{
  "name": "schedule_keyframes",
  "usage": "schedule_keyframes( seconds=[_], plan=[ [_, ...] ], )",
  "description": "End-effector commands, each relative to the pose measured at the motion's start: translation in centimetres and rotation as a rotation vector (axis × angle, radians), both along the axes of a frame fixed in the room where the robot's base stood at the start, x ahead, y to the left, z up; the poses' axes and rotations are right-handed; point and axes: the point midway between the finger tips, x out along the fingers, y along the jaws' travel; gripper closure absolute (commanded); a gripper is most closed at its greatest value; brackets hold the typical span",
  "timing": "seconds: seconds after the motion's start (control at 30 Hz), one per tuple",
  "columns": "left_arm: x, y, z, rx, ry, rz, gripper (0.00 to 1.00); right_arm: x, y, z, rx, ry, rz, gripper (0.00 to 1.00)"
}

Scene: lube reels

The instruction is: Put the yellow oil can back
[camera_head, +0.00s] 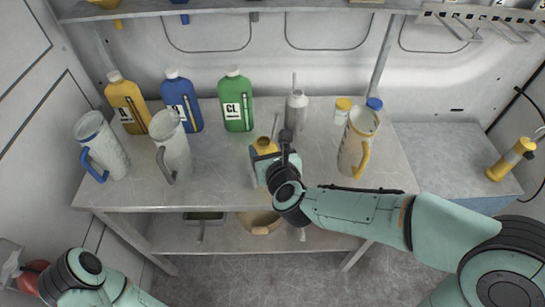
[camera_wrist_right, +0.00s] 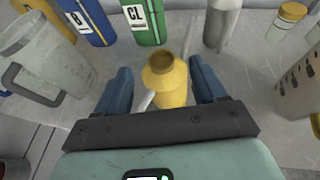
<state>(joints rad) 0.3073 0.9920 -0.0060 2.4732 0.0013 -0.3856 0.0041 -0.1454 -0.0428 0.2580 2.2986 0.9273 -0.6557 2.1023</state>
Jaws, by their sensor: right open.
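The yellow oil can (camera_head: 265,146) stands on the grey workbench (camera_head: 225,187), its thin spout pointing up. My right gripper (camera_head: 268,157) reaches it from the front. In the right wrist view, the yellow oil can (camera_wrist_right: 166,82) sits between the two blue fingers of the open right gripper (camera_wrist_right: 160,72). A gap shows on each side of the can. The can's lower part is hidden behind the gripper's dark crossbar.
Yellow (camera_head: 128,105), blue (camera_head: 181,103) and green (camera_head: 236,103) bottles stand behind. Clear jugs (camera_head: 104,150) stand left, and a yellow-handled jug (camera_head: 356,145) stands right. A grey can (camera_head: 296,110) is close behind the oil can. A lower shelf holds a bowl (camera_head: 260,221).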

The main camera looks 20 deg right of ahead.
Motion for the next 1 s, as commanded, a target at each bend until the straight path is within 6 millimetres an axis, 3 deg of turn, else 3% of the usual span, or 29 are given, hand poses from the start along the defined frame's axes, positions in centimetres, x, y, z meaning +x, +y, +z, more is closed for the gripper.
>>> schedule_keyframes(
  seconds=[0.1, 0.3, 1.0],
  plan=[
    [0.0, 0.0, 0.0, 0.0, 0.0, 0.0, 0.57, -1.9, 0.1, 0.9, 0.0, -0.003, 0.0, 0.3],
    [0.0, 0.0, 0.0, 0.0, -0.001, 0.0, 0.57, -3.6, 0.2, 1.5, -0.001, 0.0, 0.0, 0.3],
    [0.1, 0.0, 0.0, 0.0, -0.001, 0.0, 0.57, -3.8, 0.1, 1.6, 0.0, 0.0, -0.001, 0.3]
  ],
)
